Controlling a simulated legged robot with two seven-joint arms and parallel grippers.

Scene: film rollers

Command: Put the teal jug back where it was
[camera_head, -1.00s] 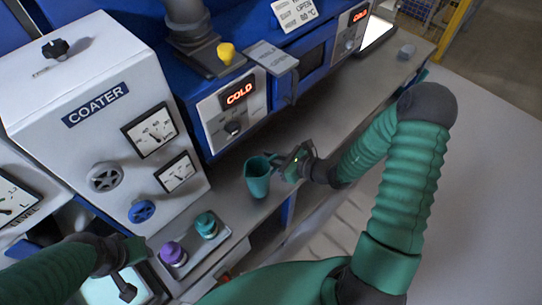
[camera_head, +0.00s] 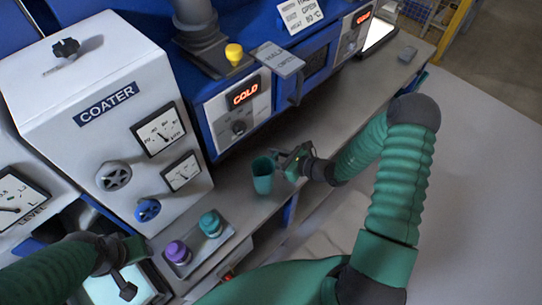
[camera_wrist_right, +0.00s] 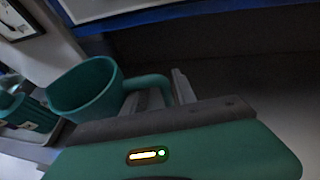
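The teal jug (camera_head: 263,176) is upright at the bench's front part, below the blue machine. Whether its base touches the bench is hard to tell. My right gripper (camera_head: 284,162) is at the jug's right side, at its handle. In the right wrist view the jug's open mouth (camera_wrist_right: 84,88) faces up and looks empty, and its handle (camera_wrist_right: 150,82) runs in between my fingers (camera_wrist_right: 158,98), which appear shut on it. My left gripper (camera_head: 126,272) is at the lower left, away from the jug; its fingers are not clear.
A small tray (camera_head: 217,252) holds a purple-lidded jar (camera_head: 178,252) and a teal-lidded jar (camera_head: 210,223) left of the jug. The white coater box (camera_head: 100,110) stands behind them. The grey bench (camera_head: 345,115) is clear to the right, below the blue machine (camera_head: 310,55).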

